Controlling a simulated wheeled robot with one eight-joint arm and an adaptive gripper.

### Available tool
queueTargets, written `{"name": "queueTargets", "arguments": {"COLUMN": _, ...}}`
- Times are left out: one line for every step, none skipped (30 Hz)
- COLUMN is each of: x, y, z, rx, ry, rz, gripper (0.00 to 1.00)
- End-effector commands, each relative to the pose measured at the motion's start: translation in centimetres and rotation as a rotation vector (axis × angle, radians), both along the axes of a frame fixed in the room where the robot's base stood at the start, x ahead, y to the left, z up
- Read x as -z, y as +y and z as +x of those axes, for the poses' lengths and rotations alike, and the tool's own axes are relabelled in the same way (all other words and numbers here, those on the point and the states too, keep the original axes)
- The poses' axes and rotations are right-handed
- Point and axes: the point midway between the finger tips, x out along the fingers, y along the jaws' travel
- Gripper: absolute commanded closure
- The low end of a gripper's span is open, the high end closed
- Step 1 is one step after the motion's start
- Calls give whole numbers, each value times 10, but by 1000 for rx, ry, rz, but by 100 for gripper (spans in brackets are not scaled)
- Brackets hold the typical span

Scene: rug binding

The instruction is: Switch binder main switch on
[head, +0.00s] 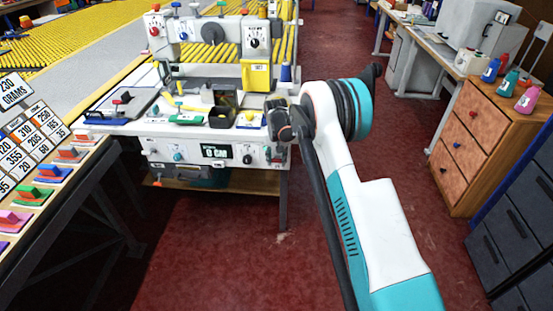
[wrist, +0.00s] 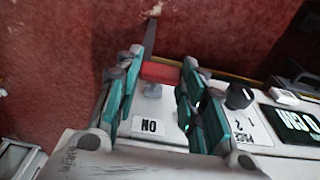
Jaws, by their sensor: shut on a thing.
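The binder (head: 180,128) is a white machine with knobs and a small display on its front panel. In the wrist view, its main switch has a red handle (wrist: 160,72) by a white label (wrist: 150,127) reading ON, seen upside down. My gripper (wrist: 157,78) has its teal fingers on both sides of the red handle and is shut on it. In the head view, my gripper (head: 276,128) is at the right end of the binder's front panel. The switch cannot be made out there. The wrist view does not clearly show the switch's position.
A black knob (wrist: 240,96) and the dark display (wrist: 292,122) sit close to the right of my fingers. Small trays and a yellow block (head: 256,76) stand on the binder. A wooden drawer cabinet (head: 478,140) stands at right. Red floor between is clear.

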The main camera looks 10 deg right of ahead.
Motion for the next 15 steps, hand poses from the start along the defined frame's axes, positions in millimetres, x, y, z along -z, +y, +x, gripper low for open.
{"name": "queueTargets", "arguments": {"x": 0, "y": 0, "z": 1, "rx": 0, "ry": 2, "rz": 2, "gripper": 88}}
{"name": "queueTargets", "arguments": {"x": 0, "y": 0, "z": 1, "rx": 0, "ry": 2, "rz": 2, "gripper": 88}}
{"name": "queueTargets", "arguments": {"x": 0, "y": 0, "z": 1, "rx": 0, "ry": 2, "rz": 2, "gripper": 88}}
{"name": "queueTargets", "arguments": {"x": 0, "y": 0, "z": 1, "rx": 0, "ry": 2, "rz": 2, "gripper": 88}}
{"name": "queueTargets", "arguments": {"x": 0, "y": 0, "z": 1, "rx": 0, "ry": 2, "rz": 2, "gripper": 88}}
{"name": "queueTargets", "arguments": {"x": 0, "y": 0, "z": 1, "rx": 0, "ry": 1, "rz": 1, "gripper": 88}}
{"name": "queueTargets", "arguments": {"x": 0, "y": 0, "z": 1, "rx": 0, "ry": 1, "rz": 1, "gripper": 88}}
{"name": "queueTargets", "arguments": {"x": 0, "y": 0, "z": 1, "rx": 0, "ry": 1, "rz": 1, "gripper": 88}}
{"name": "queueTargets", "arguments": {"x": 0, "y": 0, "z": 1, "rx": 0, "ry": 1, "rz": 1, "gripper": 57}}
{"name": "queueTargets", "arguments": {"x": 0, "y": 0, "z": 1, "rx": 0, "ry": 1, "rz": 1, "gripper": 50}}
{"name": "queueTargets", "arguments": {"x": 0, "y": 0, "z": 1, "rx": 0, "ry": 1, "rz": 1, "gripper": 43}}
{"name": "queueTargets", "arguments": {"x": 0, "y": 0, "z": 1, "rx": 0, "ry": 1, "rz": 1, "gripper": 43}}
{"name": "queueTargets", "arguments": {"x": 0, "y": 0, "z": 1, "rx": 0, "ry": 1, "rz": 1, "gripper": 43}}
{"name": "queueTargets", "arguments": {"x": 0, "y": 0, "z": 0, "rx": 0, "ry": 1, "rz": 1, "gripper": 43}}
{"name": "queueTargets", "arguments": {"x": 0, "y": 0, "z": 0, "rx": 0, "ry": 1, "rz": 1, "gripper": 43}}
